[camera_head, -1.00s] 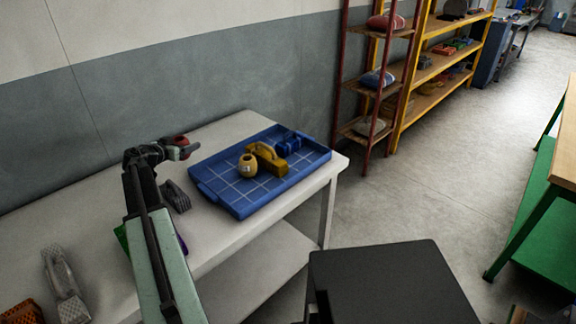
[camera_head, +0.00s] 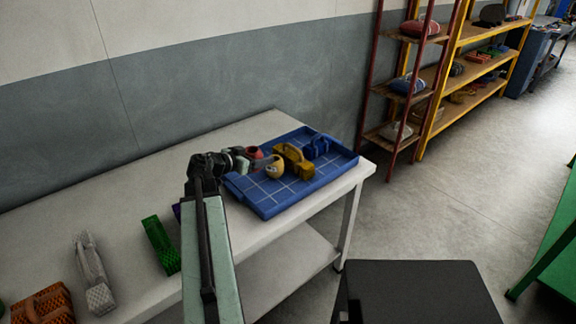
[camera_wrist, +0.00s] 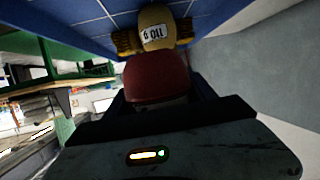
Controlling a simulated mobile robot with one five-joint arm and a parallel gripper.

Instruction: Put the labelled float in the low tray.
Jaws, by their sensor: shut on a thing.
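My gripper (camera_head: 246,160) is shut on a red rounded float (camera_head: 256,153), above the left end of the low blue tray (camera_head: 268,193). In the wrist view the red float (camera_wrist: 156,80) fills the space between my jaws; no label shows on its visible side. A yellow float (camera_head: 275,168) sits in the tray, just right of the held float. In the wrist view this yellow float (camera_wrist: 154,22) shows a white label with dark characters. A yellow block-like piece (camera_head: 300,168) and a blue piece (camera_head: 317,148) are also in the tray.
The tray stands on a white table (camera_head: 130,190). A green block (camera_head: 160,245), a grey block (camera_head: 94,272) and an orange-brown block (camera_head: 42,305) lie on its left part. The tray's front and right parts are bare. A red rack (camera_head: 400,90) stands beyond the table.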

